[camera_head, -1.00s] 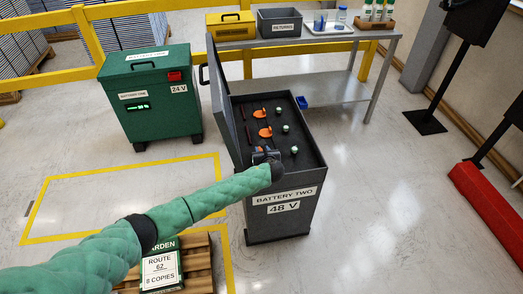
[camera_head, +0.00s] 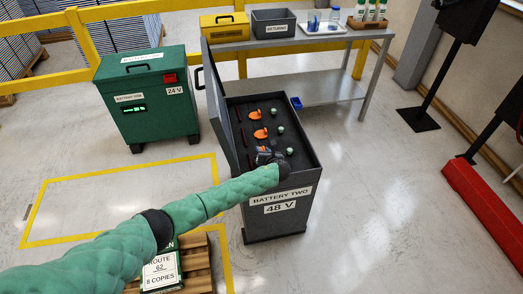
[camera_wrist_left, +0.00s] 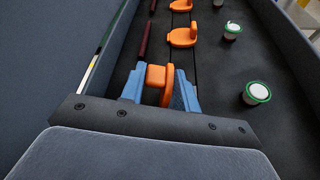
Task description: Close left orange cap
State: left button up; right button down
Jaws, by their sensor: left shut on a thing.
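The open dark grey box labelled BATTERY TWO, 48 V (camera_head: 272,222) stands in front of me. Inside is a row of orange caps: a far one (camera_head: 255,115), a middle one (camera_head: 261,133) and the nearest one (camera_wrist_left: 157,76). My left gripper (camera_head: 265,154) reaches into the box; in the wrist view its blue fingers (camera_wrist_left: 160,90) are shut on the nearest orange cap, one on each side. The middle cap (camera_wrist_left: 183,37) stands free beyond it. White, green-rimmed round openings (camera_wrist_left: 257,92) lie to the right of the caps. My right gripper is not in view.
The box's raised lid (camera_head: 217,105) stands along its left side. A green BATTERY ONE box (camera_head: 150,100) is behind left. A grey table (camera_head: 305,88) with containers stands behind. Black stands and a red barrier (camera_head: 487,210) are on the right.

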pick_arm(q)
jog(key=shift+w, duration=0.1)
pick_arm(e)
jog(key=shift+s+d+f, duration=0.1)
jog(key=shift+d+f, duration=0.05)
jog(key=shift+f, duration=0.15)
pick_arm(q)
jog(key=o, duration=0.8)
jog(key=shift+o, duration=0.2)
jog(key=shift+s+d, duration=0.15)
jog(key=shift+s, duration=0.2)
jog(key=b+v, duration=0.1)
jog(key=v, duration=0.6)
jog(key=shift+b, duration=0.35)
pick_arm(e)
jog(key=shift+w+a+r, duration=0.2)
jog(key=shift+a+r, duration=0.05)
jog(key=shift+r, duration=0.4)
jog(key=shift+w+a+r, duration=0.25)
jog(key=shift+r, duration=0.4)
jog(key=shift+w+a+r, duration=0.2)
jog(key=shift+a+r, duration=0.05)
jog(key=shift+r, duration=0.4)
